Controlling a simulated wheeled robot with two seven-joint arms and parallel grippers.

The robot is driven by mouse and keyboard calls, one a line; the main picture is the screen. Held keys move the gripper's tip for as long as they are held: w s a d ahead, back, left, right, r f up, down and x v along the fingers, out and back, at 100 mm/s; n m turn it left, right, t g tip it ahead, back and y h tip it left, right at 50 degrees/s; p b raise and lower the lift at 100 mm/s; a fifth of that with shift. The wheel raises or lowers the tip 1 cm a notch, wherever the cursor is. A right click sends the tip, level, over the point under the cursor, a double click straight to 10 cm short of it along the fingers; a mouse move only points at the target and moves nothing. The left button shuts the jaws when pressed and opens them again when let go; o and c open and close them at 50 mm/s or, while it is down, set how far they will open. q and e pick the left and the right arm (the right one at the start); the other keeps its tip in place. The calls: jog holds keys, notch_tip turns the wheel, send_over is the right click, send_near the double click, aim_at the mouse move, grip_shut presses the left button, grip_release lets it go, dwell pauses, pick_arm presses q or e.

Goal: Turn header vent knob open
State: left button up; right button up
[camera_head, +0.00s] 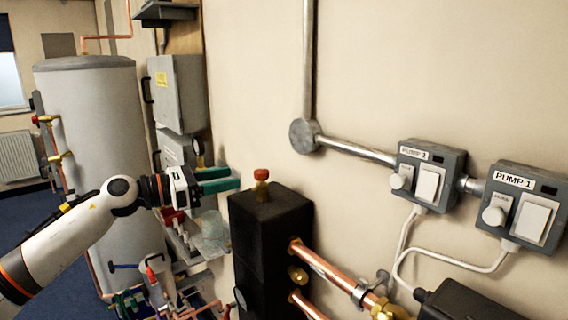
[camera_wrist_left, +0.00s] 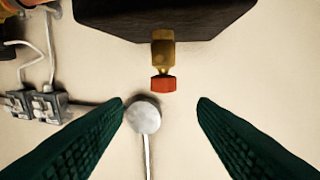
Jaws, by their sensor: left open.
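The header vent knob (camera_head: 261,174) is a small red cap on a brass fitting (camera_head: 262,190) that stands on top of the black header block (camera_head: 272,210). In the left wrist view the red knob (camera_wrist_left: 163,84) hangs below the brass stem, near the middle, beyond the fingers. My left gripper (camera_head: 238,176) has green fingers and is open and empty. Its tips are just left of the knob in the head view and appear apart from it. In the left wrist view the two fingertips (camera_wrist_left: 160,101) lie on either side of the knob's line. My right gripper is not in view.
Copper pipes (camera_head: 330,272) leave the block to the right. Two pump switch boxes (camera_head: 430,175) and a grey conduit with a round junction box (camera_head: 304,135) are on the wall. A grey tank (camera_head: 95,150) stands at left. The wall above the knob is clear.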

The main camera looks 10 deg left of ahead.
aim_at(265, 169)
pick_arm(q)
jog(key=p+x, duration=0.3)
jog(key=x, duration=0.2)
jog(key=shift+w+r, duration=0.2)
jog(key=shift+w, duration=0.15)
jog(key=p+x, duration=0.1)
jog(key=x, duration=0.3)
jog(key=shift+w+d+f, duration=0.1)
jog(key=shift+d, duration=0.15)
jog(key=shift+w+d+f+p, duration=0.15)
jog(key=shift+w+d+p, duration=0.2)
jog(key=shift+w, duration=0.05)
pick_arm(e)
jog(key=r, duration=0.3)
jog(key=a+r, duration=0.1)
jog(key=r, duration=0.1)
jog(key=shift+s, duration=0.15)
pick_arm(q)
jog(key=shift+c, duration=0.5)
